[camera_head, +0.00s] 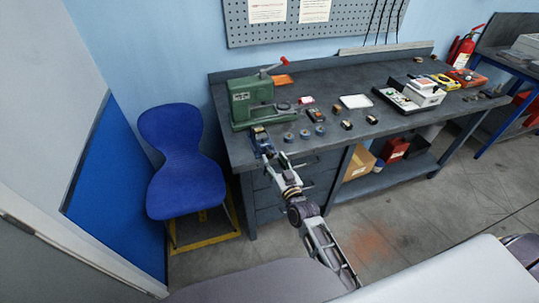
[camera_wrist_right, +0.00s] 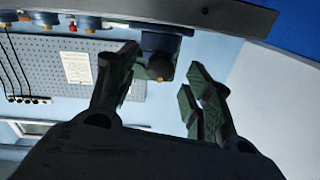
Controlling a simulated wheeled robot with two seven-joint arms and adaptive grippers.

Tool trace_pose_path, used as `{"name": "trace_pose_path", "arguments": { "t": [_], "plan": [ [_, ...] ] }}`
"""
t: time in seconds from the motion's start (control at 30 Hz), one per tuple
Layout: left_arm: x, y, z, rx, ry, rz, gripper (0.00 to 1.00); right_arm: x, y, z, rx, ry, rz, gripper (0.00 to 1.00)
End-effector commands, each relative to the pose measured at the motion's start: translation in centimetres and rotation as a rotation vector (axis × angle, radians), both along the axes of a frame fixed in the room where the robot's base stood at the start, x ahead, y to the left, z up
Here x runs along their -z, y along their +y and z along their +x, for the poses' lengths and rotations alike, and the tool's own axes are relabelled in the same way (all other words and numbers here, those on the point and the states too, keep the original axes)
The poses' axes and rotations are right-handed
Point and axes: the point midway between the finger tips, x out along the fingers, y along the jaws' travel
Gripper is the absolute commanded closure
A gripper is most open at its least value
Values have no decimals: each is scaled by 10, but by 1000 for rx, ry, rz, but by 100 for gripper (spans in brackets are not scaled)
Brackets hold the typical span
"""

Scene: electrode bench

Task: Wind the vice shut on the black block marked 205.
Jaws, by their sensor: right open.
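The blue vice (camera_head: 256,131) sits at the bench's front edge, below the green press. It also shows in the wrist view (camera_wrist_right: 172,30), upside down, with a dark round part with a small yellow tip (camera_wrist_right: 157,76) projecting from it. My right gripper (camera_head: 263,146) is at the front of the vice, partly covering it. In the wrist view the right gripper (camera_wrist_right: 164,74) is open, with its fingers on either side of the dark part and a gap visible on the right. I cannot make out the black block or its 205 marking. My left gripper is not in view.
The green press (camera_head: 243,110) with a red-tipped lever stands behind the vice. Several round blue pieces (camera_head: 305,134) lie along the front edge to its right. The bench (camera_head: 345,137) also carries small parts and a white tray (camera_head: 355,101). A blue chair (camera_head: 183,185) stands left.

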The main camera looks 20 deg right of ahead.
Motion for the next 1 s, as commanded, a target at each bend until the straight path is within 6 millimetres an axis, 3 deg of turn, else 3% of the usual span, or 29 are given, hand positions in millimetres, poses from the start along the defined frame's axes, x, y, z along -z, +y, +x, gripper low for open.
{"name": "trace_pose_path", "arguments": {
  "t": [0.5, 1.0],
  "plan": [
    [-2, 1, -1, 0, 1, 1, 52, 0, 4, 37, 0, 1, 1, 49],
    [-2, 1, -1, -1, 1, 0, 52, 0, 4, 41, 0, 0, 1, 52]
  ]
}}
